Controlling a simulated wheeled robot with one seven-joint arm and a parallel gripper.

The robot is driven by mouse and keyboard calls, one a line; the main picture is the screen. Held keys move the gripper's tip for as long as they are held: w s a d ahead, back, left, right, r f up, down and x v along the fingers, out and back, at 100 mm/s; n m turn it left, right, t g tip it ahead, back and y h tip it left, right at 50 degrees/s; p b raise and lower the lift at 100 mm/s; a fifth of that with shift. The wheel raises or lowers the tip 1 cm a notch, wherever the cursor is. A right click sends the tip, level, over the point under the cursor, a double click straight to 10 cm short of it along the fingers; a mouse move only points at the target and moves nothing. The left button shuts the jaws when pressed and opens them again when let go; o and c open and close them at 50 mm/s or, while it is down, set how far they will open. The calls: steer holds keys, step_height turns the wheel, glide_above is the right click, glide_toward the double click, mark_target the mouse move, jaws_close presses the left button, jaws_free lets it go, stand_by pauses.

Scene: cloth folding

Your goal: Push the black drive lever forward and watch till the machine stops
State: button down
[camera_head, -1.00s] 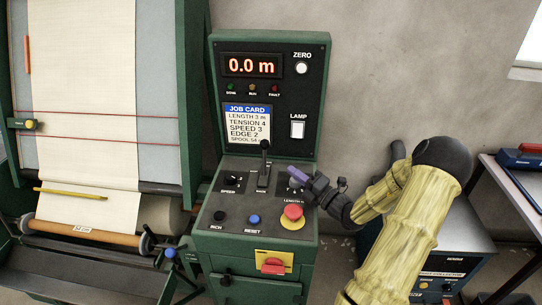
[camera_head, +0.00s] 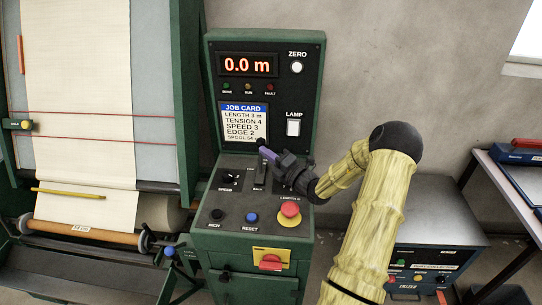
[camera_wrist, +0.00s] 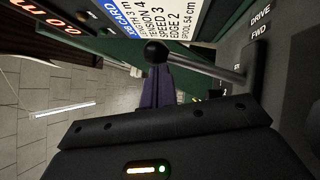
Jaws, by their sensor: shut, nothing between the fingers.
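The black drive lever (camera_head: 261,143) stands up from its slot on the green control console, with a ball knob on top. In the wrist view its knob (camera_wrist: 155,53) shows just beyond the fingertips, and its rod runs right to a plate marked DRIVE and FWD. My gripper (camera_head: 267,153) is shut and empty, its purple fingers right beside the lever just below the knob. I cannot tell whether they touch it. The fingers also show in the wrist view (camera_wrist: 153,88). The display (camera_head: 247,65) reads 0.0 m.
A red stop button (camera_head: 290,209) sits below my gripper, with a blue RESET button (camera_head: 252,217) to its left. The job card (camera_head: 245,122) lists length 3 m, tension 4, speed 3 and edge 2. The cloth machine (camera_head: 80,110) stands at left.

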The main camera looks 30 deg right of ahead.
steer(key=shift+r, duration=0.1)
steer(key=shift+w+d+r+p, duration=0.15)
steer(key=shift+w+p, duration=0.05)
steer(key=shift+p, duration=0.55)
steer(key=w+m+p, duration=0.1)
steer(key=p, duration=0.1)
steer(key=w+d+m+g+p, duration=0.1)
steer(key=p, duration=0.1)
steer(key=shift+d+f+m+g+h, duration=0.25)
steer(key=shift+f+m+g+h, duration=0.05)
steer(key=shift+h, duration=0.1)
steer(key=shift+p, duration=0.3)
